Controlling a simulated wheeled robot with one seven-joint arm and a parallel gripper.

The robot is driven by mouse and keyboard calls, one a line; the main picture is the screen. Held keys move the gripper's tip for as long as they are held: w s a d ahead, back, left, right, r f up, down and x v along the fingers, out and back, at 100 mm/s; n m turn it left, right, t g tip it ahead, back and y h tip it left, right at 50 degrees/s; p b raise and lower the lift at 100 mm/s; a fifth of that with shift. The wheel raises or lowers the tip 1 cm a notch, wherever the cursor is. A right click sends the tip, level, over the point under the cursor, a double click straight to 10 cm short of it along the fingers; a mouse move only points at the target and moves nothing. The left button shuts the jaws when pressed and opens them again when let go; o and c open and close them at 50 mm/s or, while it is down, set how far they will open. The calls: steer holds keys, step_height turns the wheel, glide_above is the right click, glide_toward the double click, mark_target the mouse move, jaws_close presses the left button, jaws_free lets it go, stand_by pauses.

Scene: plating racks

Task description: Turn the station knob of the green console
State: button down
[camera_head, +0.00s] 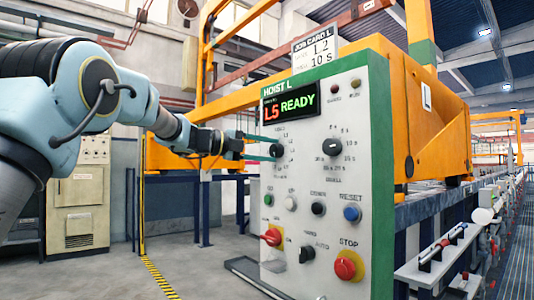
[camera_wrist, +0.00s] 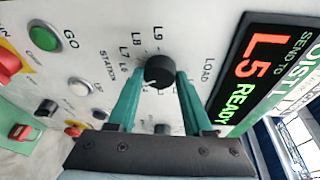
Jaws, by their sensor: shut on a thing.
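The green console (camera_head: 345,210) is a pale panel with green edging, headed HOIST L. Its display (camera_head: 290,107) reads L5 READY. The station knob (camera_head: 277,150) is a black round knob at the panel's upper left. It also shows in the wrist view (camera_wrist: 159,70), with labels such as L6 to L9 and LOAD around it. My gripper (camera_head: 268,147) reaches in from the left. Its two teal fingers are shut on the knob, one on each side, in the wrist view (camera_wrist: 160,82). I cannot tell the knob's exact pointer setting.
A second black knob (camera_head: 332,147) sits to the right. Below are push buttons, a blue reset button (camera_head: 352,214), a red switch (camera_head: 271,237) and a red stop button (camera_head: 349,266). A job card (camera_head: 315,50) on top reads L 2, 10 s. Open floor lies left.

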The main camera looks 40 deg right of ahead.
steer(key=m, duration=0.2)
steer(key=m+t+y+b, duration=0.1)
steer(key=m, duration=0.1)
steer(key=shift+s+m+t+b, duration=0.2)
steer(key=shift+m+t+b, duration=0.1)
steer(key=m+t+b, duration=0.2)
steer(key=m, duration=0.2)
steer(key=shift+s+r+y, duration=0.1)
steer(key=shift+y, duration=0.2)
stand_by(0.4)
steer(key=shift+c, duration=1.6)
jaws_free()
steer(key=shift+r, duration=0.1)
steer(key=b+v, duration=0.1)
steer(key=v, duration=0.9)
steer(key=shift+a, duration=0.45)
